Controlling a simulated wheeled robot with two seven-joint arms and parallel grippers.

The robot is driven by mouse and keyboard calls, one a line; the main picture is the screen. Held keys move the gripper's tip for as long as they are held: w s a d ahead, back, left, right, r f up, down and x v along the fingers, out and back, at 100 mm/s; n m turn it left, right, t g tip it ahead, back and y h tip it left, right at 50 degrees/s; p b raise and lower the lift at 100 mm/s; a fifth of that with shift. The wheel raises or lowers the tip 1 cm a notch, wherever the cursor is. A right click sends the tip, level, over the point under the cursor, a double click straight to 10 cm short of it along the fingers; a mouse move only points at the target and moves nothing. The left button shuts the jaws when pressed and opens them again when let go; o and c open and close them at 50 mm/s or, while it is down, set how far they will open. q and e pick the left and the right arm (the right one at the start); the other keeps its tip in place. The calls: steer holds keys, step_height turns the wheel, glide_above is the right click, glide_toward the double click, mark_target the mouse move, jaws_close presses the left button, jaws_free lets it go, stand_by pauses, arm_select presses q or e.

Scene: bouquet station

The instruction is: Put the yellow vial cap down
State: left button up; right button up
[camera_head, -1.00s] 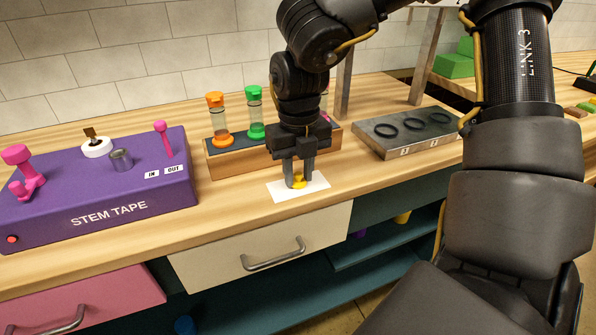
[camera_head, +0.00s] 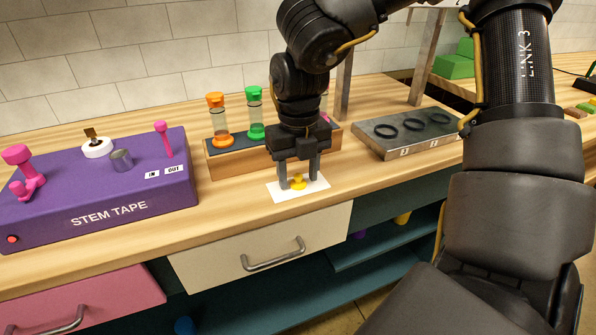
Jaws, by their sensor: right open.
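The yellow vial cap (camera_head: 298,183) rests on a white card (camera_head: 283,194) on the wooden counter, in front of the vial rack. My right gripper (camera_head: 298,182) is right over it, pointing down. Its fingers are spread, one on each side of the cap, with a gap on both sides. My left gripper is not in view.
Behind my gripper stands a wooden vial rack (camera_head: 228,163) with an orange-capped vial (camera_head: 220,118) and a green-capped vial (camera_head: 255,112). A purple stem tape machine (camera_head: 110,210) stands at left. A grey block with dark rings (camera_head: 400,142) lies at right.

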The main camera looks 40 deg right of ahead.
mark_target(299, 175)
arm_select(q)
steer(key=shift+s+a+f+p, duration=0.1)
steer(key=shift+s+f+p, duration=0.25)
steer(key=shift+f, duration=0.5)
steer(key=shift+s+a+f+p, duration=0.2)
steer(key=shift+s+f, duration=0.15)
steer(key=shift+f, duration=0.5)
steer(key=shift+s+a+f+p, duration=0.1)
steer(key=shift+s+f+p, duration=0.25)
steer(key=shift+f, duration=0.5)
arm_select(e)
step_height(299, 175, up, 12)
steer(key=shift+r, duration=0.1)
